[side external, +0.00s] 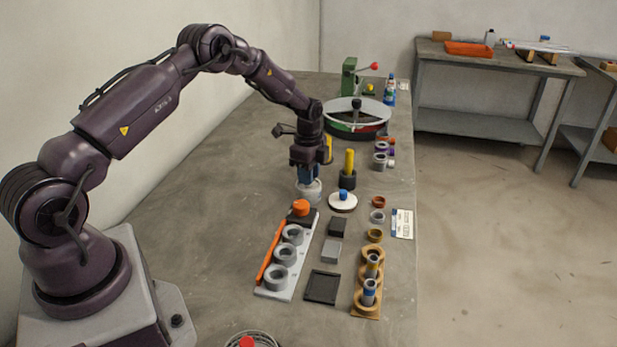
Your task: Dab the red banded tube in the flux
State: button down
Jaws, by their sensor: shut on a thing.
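My gripper (306,174) points down directly over a small white pot (309,195), which looks like the flux pot. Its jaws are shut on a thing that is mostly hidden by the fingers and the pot. It is probably the red banded tube, but no red band shows. I cannot tell how far the held thing reaches into the pot. A white lid (343,204) with a blue knob lies just right of the pot.
A grey jig (275,294) with ring holders and an orange bar stands in front. A wooden rack (366,306) holds tubes with yellow and blue bands. A dark holder with a yellow stick (349,162) and a round divided tray (357,133) stand behind.

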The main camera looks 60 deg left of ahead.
jog(key=shift+r, duration=2.3)
